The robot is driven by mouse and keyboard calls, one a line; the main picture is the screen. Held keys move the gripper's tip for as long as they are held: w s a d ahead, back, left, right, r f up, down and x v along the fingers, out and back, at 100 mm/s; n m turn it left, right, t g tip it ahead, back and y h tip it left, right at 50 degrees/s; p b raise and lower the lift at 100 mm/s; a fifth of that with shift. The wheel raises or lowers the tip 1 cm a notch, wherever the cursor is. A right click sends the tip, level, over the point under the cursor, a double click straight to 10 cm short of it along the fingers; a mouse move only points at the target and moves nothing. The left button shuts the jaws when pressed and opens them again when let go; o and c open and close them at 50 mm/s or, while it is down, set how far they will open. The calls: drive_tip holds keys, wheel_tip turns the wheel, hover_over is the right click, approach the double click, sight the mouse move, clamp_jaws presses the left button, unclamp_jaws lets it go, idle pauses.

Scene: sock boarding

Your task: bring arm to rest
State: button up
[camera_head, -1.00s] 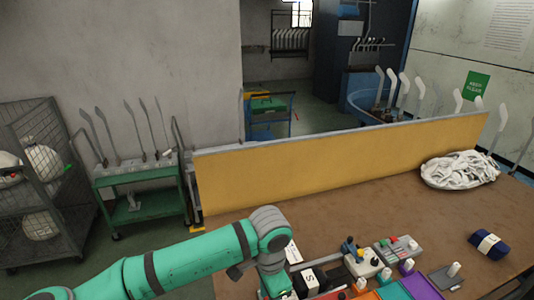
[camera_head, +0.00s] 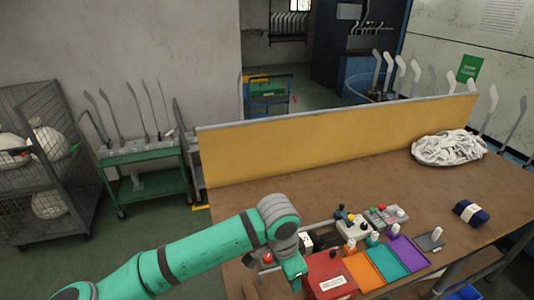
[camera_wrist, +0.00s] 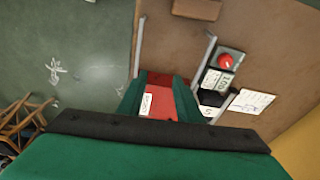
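My green arm (camera_head: 205,250) reaches in from the lower left of the head view, bent at a grey joint. My gripper (camera_head: 293,274) points down at the table's near left part, beside a red bin (camera_head: 332,268) with a white label. In the wrist view my gripper (camera_wrist: 155,92) shows two green fingers spread apart. The red bin (camera_wrist: 158,108) shows between and beyond them; I see no contact with it. Nothing clearly sits in the grip.
The brown table (camera_head: 300,190) has a yellow partition (camera_head: 340,140) behind. Orange, teal and purple trays (camera_head: 390,262), a control box (camera_head: 383,216), a navy roll (camera_head: 470,212) and a plate of white socks (camera_head: 448,147) stand on it. A green cart (camera_head: 145,170) stands left.

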drive_tip(key=w+d+r+t+h, duration=0.1)
drive_tip(key=d+r+h, duration=0.15)
drive_tip(key=d, duration=0.55)
drive_tip(key=d+r+t+h, duration=0.15)
drive_tip(key=d+h, duration=0.25)
drive_tip(key=d, duration=0.4)
drive_tip(key=w+d+r+n+t+h, duration=0.1)
drive_tip(key=d+r+n+t+h, duration=0.3)
drive_tip(key=d+r+h, duration=0.45)
drive_tip(key=s+a+f+n+t+y, duration=0.4)
drive_tip(key=a+f+n+t+y, duration=0.15)
drive_tip(key=a+f+n, duration=0.2)
drive_tip(key=s+a+f+n+t+y, duration=0.4)
drive_tip(key=a+f+n+t+y, duration=0.15)
drive_tip(key=a+f+y, duration=0.2)
drive_tip(key=s+a+f+m+g+y, duration=0.1)
drive_tip(key=s+a+f, duration=0.1)
drive_tip(key=s+a, duration=0.3)
drive_tip(key=s+a+f+m+g+y, duration=0.1)
drive_tip(key=s+a, duration=0.4)
drive_tip(key=s, duration=0.7)
drive_tip(key=s+a+f+m+g+y, duration=0.1)
drive_tip(key=s+a+f, duration=0.3)
drive_tip(key=s+a, duration=0.2)
drive_tip(key=shift+s+y, duration=0.4)
drive_tip(key=shift+s, duration=0.75)
